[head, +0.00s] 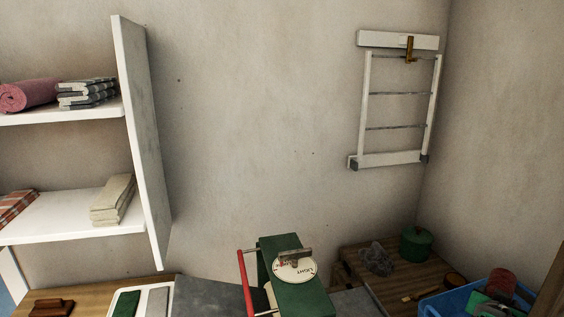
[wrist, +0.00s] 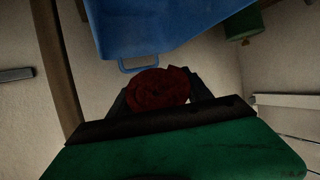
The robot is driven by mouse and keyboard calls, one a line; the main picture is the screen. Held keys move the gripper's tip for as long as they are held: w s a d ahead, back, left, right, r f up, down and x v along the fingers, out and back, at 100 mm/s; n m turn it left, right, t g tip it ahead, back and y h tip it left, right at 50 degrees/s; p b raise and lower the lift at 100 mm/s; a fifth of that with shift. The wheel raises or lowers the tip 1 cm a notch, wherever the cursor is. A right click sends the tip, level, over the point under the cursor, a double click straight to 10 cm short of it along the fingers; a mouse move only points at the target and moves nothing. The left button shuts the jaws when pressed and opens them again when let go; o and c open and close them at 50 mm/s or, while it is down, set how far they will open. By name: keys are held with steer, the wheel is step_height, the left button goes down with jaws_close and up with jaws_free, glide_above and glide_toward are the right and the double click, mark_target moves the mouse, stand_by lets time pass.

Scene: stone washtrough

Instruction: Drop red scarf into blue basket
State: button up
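The red scarf shows as a dark red roll (wrist: 157,90) between the two dark fingers of my gripper (wrist: 160,97) in the wrist view. My gripper is shut on it. The blue basket (wrist: 165,28), with a small handle, is just beyond the scarf in this upside-down view. In the head view the blue basket (head: 446,303) is at the lower right, partly cut off by the frame. The scarf (head: 502,281) appears against the basket's opening, with my green gripper in front of it. I cannot tell how high it is above the rim.
A green lidded pot (head: 416,244) and a grey lump (head: 376,259) stand on the wooden table left of the basket. A green box with a "LIGHT" dial (head: 296,269) is at bottom centre. A wooden post (head: 552,285) rises right of the basket. Shelves (head: 75,215) hold folded cloths.

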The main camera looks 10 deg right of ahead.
steer(key=o, duration=0.5)
step_height(320, 180, up, 7)
steer(key=p, duration=0.3)
steer(key=shift+f+p, duration=0.1)
steer(key=shift+p, duration=0.3)
steer(key=w+a+r+n+t+y+p, duration=0.1)
steer(key=w+a, duration=0.3)
steer(key=a, duration=0.6)
steer(key=w+a+r+n+t+y+p, duration=0.2)
steer(key=w+a+r+n+y+p, duration=0.1)
steer(key=a, duration=0.7)
steer(key=w+a+r+n+t+y+p, duration=0.2)
steer(key=w+a, duration=0.4)
steer(key=a, duration=0.4)
steer(key=shift+a+r+n+y+p, duration=0.15)
steer(key=shift+r+n+y+p, duration=0.45)
steer(key=shift+p, duration=0.45)
